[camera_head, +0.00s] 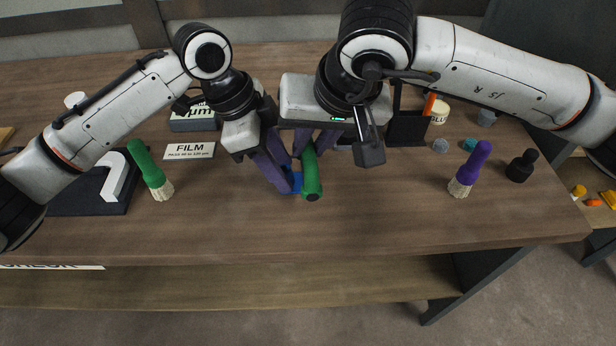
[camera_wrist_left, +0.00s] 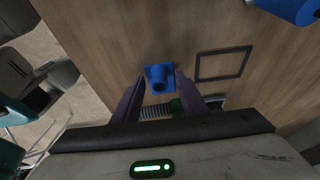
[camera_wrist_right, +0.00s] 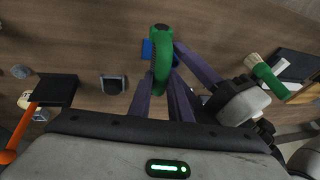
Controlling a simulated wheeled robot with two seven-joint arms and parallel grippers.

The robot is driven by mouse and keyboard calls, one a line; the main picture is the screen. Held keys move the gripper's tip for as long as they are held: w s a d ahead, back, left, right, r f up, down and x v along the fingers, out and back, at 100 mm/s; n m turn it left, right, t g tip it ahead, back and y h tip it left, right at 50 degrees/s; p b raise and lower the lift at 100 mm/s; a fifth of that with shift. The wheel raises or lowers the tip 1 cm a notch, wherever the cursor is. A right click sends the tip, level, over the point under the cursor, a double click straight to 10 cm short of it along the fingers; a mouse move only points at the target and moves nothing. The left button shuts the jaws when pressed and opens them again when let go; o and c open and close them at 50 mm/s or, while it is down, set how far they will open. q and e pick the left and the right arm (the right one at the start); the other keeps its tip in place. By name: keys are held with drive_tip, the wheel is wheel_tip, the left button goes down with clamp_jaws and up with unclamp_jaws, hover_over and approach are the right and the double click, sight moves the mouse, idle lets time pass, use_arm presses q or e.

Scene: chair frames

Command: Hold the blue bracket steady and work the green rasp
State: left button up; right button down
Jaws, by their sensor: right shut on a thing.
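The blue bracket (camera_head: 292,183) sits on the bench near the middle, partly hidden by the fingers and the rasp. In the left wrist view the bracket (camera_wrist_left: 158,78) lies between my left fingertips, with a round tube on a square plate. My left gripper (camera_head: 278,178) is open, its purple fingers on either side of the bracket, with small gaps. My right gripper (camera_wrist_right: 161,92) is shut on the green rasp (camera_head: 311,178), just right of the bracket. The rasp's handle (camera_wrist_right: 162,50) overlaps the bracket in the right wrist view. I cannot tell whether they touch.
A FILM sign (camera_head: 190,151) and grey box (camera_head: 193,120) are behind. Right are a purple brush (camera_head: 470,168), black bottle (camera_head: 521,165) and black holder (camera_head: 407,130). The front bench is clear.

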use_arm(q)
drive_tip(key=v, duration=1.2)
